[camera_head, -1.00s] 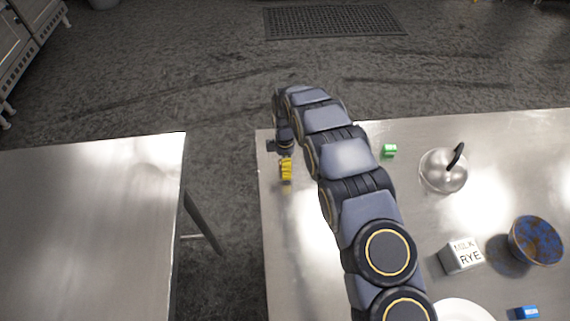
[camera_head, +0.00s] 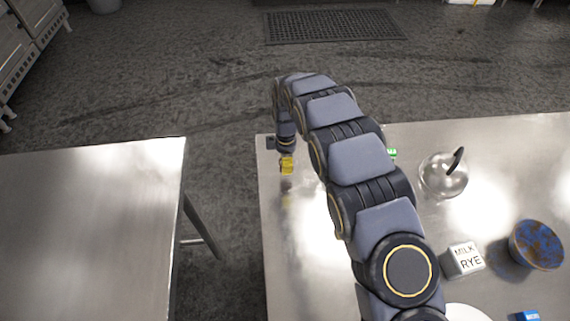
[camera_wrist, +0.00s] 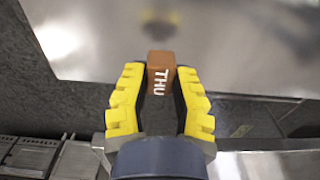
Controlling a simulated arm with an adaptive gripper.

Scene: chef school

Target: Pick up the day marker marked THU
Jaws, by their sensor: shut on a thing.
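The brown day marker marked THU (camera_wrist: 161,64) is between the fingertips of my gripper (camera_wrist: 160,82) in the wrist view. My gripper is shut on it, with a yellow-padded finger on each side. The white letters THU face the camera. In the head view my gripper (camera_head: 287,168) is over the left part of the right-hand steel table (camera_head: 300,240), and a faint reflection shows below it. The marker cannot be made out clearly there.
A green block (camera_head: 392,153) is partly behind my arm. A silver lid with a dark handle (camera_head: 440,178), a MILK RYE box (camera_head: 463,261), a blue bowl (camera_head: 536,243), a blue block (camera_head: 527,315) and a white plate (camera_head: 468,313) lie to the right. Another steel table (camera_head: 90,230) stands left across a gap.

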